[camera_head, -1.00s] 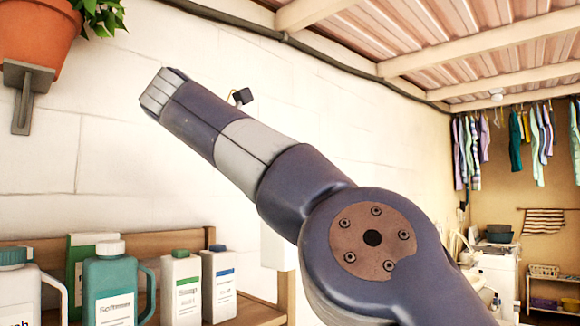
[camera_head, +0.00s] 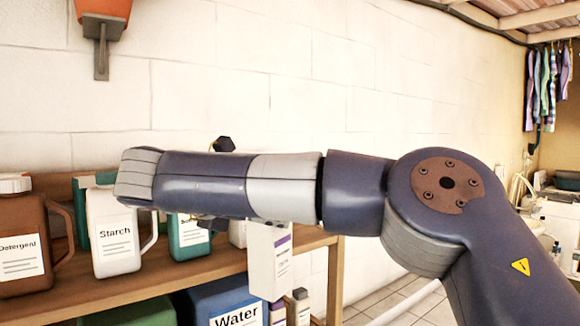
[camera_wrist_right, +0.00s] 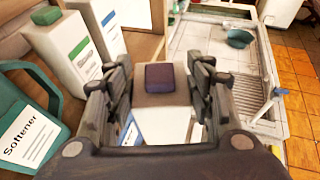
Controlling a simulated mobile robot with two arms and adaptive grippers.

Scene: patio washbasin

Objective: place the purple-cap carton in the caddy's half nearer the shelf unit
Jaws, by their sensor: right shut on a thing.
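The purple-cap carton (camera_wrist_right: 163,108) is white with a dark purple cap, seen from above in the right wrist view. My right gripper (camera_wrist_right: 162,84) is shut on it, a finger on each side. In the head view the carton (camera_head: 268,262) hangs upright below my right forearm, in front of the shelf unit's right end. A purple-marked label shows on its side. My right arm hides its top and most of the gripper there. The wooden shelf unit (camera_head: 215,268) stands against the white wall. I cannot make out the caddy. My left gripper is not in view.
The upper shelf holds a brown detergent jug (camera_head: 22,240), a white starch jug (camera_head: 112,232) and a teal softener jug (camera_head: 188,238). A blue water container (camera_head: 228,305) stands below. The wrist view shows a basin with a teal bowl (camera_wrist_right: 239,38) at right.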

